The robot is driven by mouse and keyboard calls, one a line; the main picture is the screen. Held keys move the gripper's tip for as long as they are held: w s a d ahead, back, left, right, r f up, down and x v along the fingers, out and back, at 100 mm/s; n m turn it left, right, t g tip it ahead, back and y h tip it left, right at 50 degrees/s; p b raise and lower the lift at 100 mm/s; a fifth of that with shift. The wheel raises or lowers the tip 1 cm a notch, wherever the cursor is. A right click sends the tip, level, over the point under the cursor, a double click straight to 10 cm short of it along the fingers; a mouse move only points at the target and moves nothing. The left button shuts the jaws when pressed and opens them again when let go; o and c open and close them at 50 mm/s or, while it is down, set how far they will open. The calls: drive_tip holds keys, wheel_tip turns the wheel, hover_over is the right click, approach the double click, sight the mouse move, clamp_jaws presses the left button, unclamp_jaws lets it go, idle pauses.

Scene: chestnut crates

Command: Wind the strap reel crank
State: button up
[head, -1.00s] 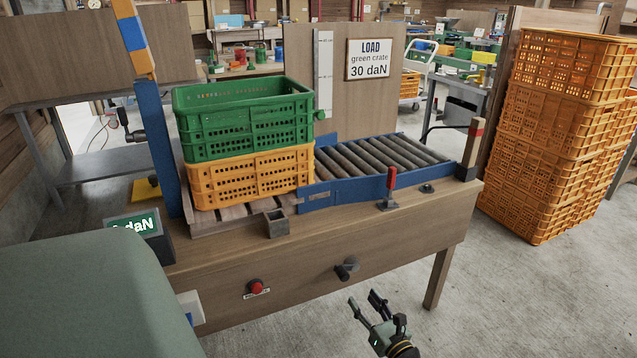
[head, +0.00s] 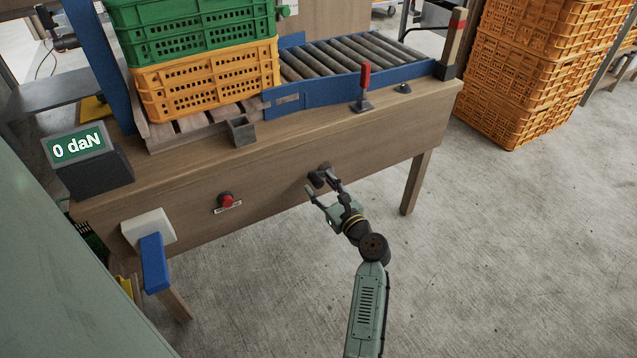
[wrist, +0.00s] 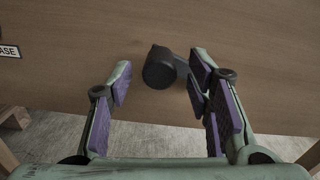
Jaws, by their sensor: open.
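The strap reel crank (head: 318,178) is a dark knob and arm on the front panel of the wooden bench (head: 270,190). In the wrist view the round crank knob (wrist: 159,68) shows ahead of the fingers, nearer the right finger. My gripper (head: 322,190) is open and empty, just in front of the crank. In the wrist view its purple-padded fingers (wrist: 160,85) are spread on either side of the knob's line. I cannot tell whether the right finger touches the crank arm. The display (head: 77,147) reads 0 daN.
A red button (head: 226,199) sits left of the crank. A green crate (head: 185,25) is stacked on an orange crate (head: 208,83) on the bench, beside a roller conveyor (head: 350,62) and a red-handled lever (head: 364,85). Orange crates (head: 540,70) stand at right. The floor in front is clear.

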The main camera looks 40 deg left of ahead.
drive_tip(key=shift+x, duration=0.8)
drive_tip(key=shift+c, duration=0.3)
clamp_jaws()
